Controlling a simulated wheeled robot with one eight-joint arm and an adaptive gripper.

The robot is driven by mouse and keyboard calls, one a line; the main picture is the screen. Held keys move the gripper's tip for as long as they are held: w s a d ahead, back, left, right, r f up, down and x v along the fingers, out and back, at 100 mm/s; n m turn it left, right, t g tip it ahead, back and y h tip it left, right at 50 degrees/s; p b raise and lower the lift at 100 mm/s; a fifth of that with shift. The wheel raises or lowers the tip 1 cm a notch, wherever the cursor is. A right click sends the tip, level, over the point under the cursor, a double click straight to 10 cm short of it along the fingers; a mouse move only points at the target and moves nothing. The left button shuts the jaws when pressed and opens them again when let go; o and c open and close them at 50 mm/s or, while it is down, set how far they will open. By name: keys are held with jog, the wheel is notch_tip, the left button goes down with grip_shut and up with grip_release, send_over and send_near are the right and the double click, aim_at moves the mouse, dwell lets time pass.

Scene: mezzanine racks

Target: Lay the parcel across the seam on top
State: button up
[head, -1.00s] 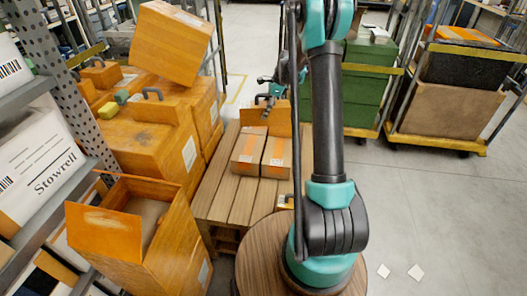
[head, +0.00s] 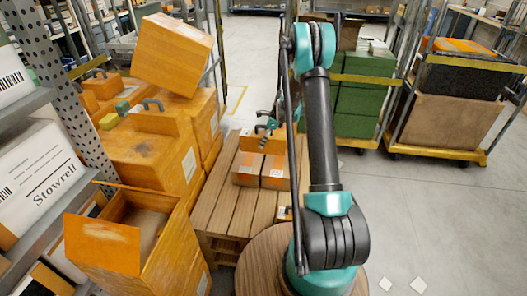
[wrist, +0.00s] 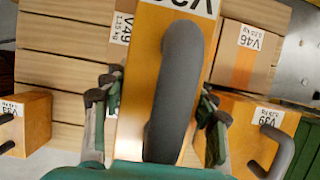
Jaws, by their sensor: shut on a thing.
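The parcel in my gripper is an orange box with a thick grey handle, in the head view (head: 254,141) and the wrist view (wrist: 190,60). Its label is partly cut off. My gripper (head: 270,124) is shut on it, with fingers at both sides in the wrist view (wrist: 157,105). Two brown taped cartons, left (head: 247,172) and right (head: 275,174), stand side by side on a slatted wooden pallet (head: 214,197). The held parcel overlaps their far tops in the head view. In the wrist view, cartons V49 (wrist: 121,40) and V46 (wrist: 245,58) flank it. Contact below is hidden.
Orange boxes V33 (wrist: 35,125) and V39 (wrist: 240,125) lie beside the cartons. Stacked orange cases (head: 165,155), an open orange box (head: 150,235) and a rack (head: 75,130) crowd the left. Green crates (head: 360,105) stand behind my arm.

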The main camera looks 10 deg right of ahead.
aim_at(264, 151)
jog(key=shift+f, duration=3.45)
jog(key=shift+f, duration=0.4)
jog(key=o, duration=1.8)
